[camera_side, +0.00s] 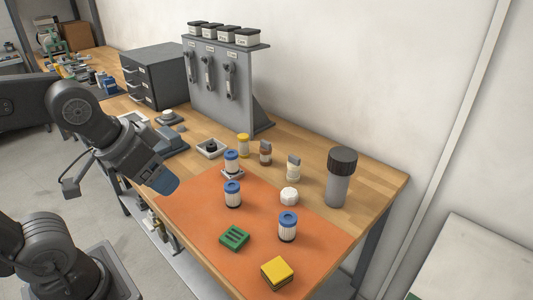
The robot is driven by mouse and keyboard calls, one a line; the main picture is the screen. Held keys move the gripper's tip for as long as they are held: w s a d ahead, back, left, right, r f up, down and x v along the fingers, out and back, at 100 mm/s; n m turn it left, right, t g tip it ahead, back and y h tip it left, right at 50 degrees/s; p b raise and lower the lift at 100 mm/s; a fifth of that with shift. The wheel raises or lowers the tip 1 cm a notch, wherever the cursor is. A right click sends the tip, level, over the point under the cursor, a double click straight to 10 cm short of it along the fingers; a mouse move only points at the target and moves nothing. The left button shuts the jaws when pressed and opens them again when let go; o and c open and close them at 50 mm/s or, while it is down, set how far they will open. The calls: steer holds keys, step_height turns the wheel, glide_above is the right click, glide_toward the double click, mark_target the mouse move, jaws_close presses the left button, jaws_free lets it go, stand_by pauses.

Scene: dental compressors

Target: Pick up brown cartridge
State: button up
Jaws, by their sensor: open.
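The brown cartridge (265,153) appears to be the small brown upright piece with a pale band, standing on the wooden table behind the orange mat. A yellow-topped cartridge (243,145) stands just left of it, and a cream one (293,168) to its right. My gripper (166,181) is at the left edge of the mat, well left of the brown cartridge and apart from it. Its blue end points down and right. It holds nothing that I can see; the gap between its fingers is not clear from this angle.
Blue-topped filters (287,227) stand on or by the orange mat (190,210), with a green block (234,237), a yellow block (277,272) and a white knob (289,196). A tall dark-capped cylinder (339,180) stands right. A grey tool panel (217,85) rises behind.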

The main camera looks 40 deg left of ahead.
steer(key=w+a+r+m+g, duration=0.15)
steer(key=w+r+m, duration=0.35)
steer(key=w, duration=0.6)
steer(key=m+g+y, duration=0.2)
steer(key=m+g, duration=0.2)
steer(key=m, duration=0.9)
glide_above(266, 142)
steer(key=d, duration=0.1)
step_height(266, 142, down, 12)
steer(key=f, duration=0.8)
steer(key=shift+s+a+f, duration=0.15)
steer(key=shift+a+f, duration=0.1)
steer(key=shift+a, duration=0.15)
steer(key=shift+w+a+f, duration=0.1)
steer(key=shift+a+f, duration=0.1)
steer(key=shift+f, duration=1.1)
steer(key=shift+w+a+f, duration=0.1)
steer(key=shift+a+f, duration=0.05)
steer(key=shift+f, duration=1.1)
steer(key=c, duration=1)
